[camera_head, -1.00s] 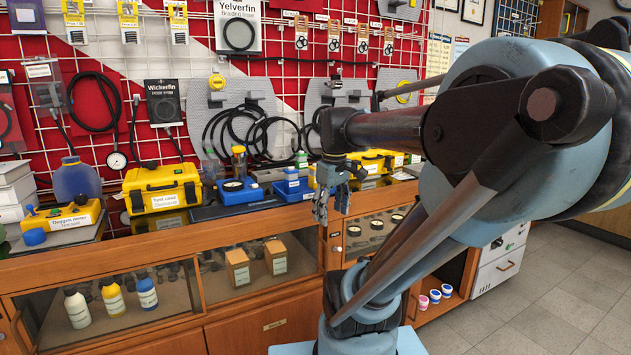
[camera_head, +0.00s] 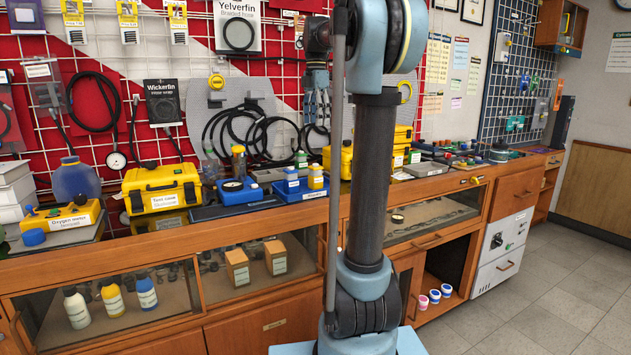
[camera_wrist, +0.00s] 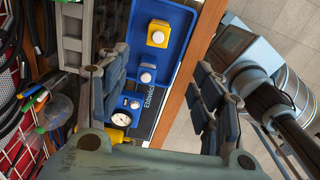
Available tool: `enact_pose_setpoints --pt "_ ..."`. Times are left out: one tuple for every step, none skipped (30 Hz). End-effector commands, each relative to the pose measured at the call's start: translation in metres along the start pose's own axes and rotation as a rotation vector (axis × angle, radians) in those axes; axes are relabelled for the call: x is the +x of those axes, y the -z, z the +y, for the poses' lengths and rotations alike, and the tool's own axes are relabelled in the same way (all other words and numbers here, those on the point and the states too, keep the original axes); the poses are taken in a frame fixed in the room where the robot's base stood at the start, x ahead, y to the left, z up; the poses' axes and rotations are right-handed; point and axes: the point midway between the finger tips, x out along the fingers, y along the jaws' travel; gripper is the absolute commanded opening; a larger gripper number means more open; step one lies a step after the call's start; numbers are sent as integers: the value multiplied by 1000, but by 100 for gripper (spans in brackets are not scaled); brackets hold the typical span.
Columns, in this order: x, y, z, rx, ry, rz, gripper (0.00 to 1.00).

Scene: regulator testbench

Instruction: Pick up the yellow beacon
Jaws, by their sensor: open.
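A small yellow piece with a pale round top, which looks like the yellow beacon (camera_head: 316,177), stands in a blue tray (camera_head: 312,194) on the bench. The wrist view shows the beacon (camera_wrist: 158,33) from above, near the tray's far end. A white-topped blue piece (camera_head: 291,180) stands beside it in the same tray and also shows in the wrist view (camera_wrist: 147,73). My gripper (camera_head: 317,112) is open and empty, fingers pointing down, well above the tray. In the wrist view its fingers lie on either side of the tray.
A yellow case (camera_head: 163,190) is further left. Coiled black hoses (camera_head: 262,135) hang behind. My arm hides part of the bench to the right.

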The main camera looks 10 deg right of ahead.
Motion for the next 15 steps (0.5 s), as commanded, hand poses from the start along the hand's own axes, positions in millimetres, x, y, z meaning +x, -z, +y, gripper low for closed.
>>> enact_pose_setpoints --pt "-2 -1 3 -17 2 1 60" --pt "-1 -2 4 -24 2 1 60" --pt "0 -2 6 -32 3 1 60" --pt "2 -2 6 -36 3 1 60" --pt "5 -2 6 -38 3 1 60" --pt "10 -2 6 -39 3 1 60" --pt "15 -2 6 -39 3 1 60" --pt "20 -2 6 -38 3 1 60" --pt "27 -2 6 -38 3 1 60" --pt "32 -2 6 -38 3 1 60" --pt "38 -2 6 -38 3 1 60" --pt "45 -2 6 -37 3 1 60" --pt "50 -2 6 -37 3 1 60" --pt "55 -2 6 -37 3 1 60" --pt "62 -2 6 -37 3 1 60"
